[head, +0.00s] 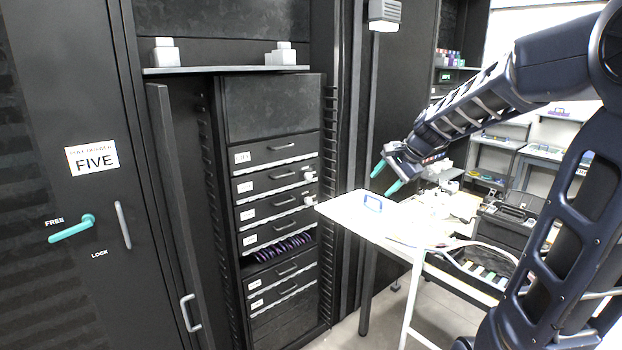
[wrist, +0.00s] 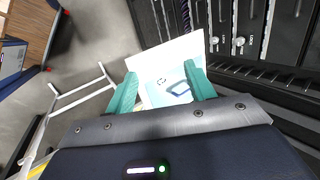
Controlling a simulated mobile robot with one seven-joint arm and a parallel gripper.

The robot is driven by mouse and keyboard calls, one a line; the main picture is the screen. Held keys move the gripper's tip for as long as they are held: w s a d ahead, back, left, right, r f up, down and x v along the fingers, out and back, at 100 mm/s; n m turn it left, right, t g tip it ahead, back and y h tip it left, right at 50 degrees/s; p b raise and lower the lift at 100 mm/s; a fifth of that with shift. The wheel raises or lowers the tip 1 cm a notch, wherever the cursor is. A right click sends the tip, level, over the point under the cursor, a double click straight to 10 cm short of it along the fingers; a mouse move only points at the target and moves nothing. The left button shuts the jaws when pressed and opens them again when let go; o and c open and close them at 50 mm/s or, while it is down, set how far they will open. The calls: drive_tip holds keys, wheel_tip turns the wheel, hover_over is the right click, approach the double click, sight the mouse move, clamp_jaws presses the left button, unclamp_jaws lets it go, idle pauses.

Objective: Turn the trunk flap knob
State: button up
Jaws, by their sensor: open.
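My gripper (head: 386,178) is open, with its two teal fingers apart and nothing between them. It hangs in the air above the white table, to the right of the black rack. In the wrist view the gripper (wrist: 160,76) points down at the table. Two small pale knobs, an upper knob (head: 309,176) and a lower knob (head: 309,200), stand out from the right side of the rack's drawer fronts. Two knobs also show at the top right of the wrist view (wrist: 238,42). I cannot tell which one is the trunk flap knob. My gripper is well apart from both.
A white table (head: 345,212) with a blue-handled item (head: 373,204) and clutter stands right of the rack (head: 272,110). An open cabinet door (head: 172,200) stands at the rack's left. A teal lever (head: 70,229) marked FREE and LOCK is on the left cabinet.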

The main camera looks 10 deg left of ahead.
drive_tip(key=w+a+f+m+y, duration=0.1)
drive_tip(key=w+a+m+y, duration=0.1)
drive_tip(key=w+a+m, duration=0.6)
drive_tip(key=m+t+y, duration=0.4)
drive_tip(key=m, duration=1.1)
approach(310, 176)
drive_tip(key=x, duration=0.9)
drive_tip(key=shift+w+a+f, duration=0.1)
drive_tip(key=shift+a, duration=0.05)
drive_tip(key=shift+c, duration=0.4)
drive_tip(key=c, duration=0.9)
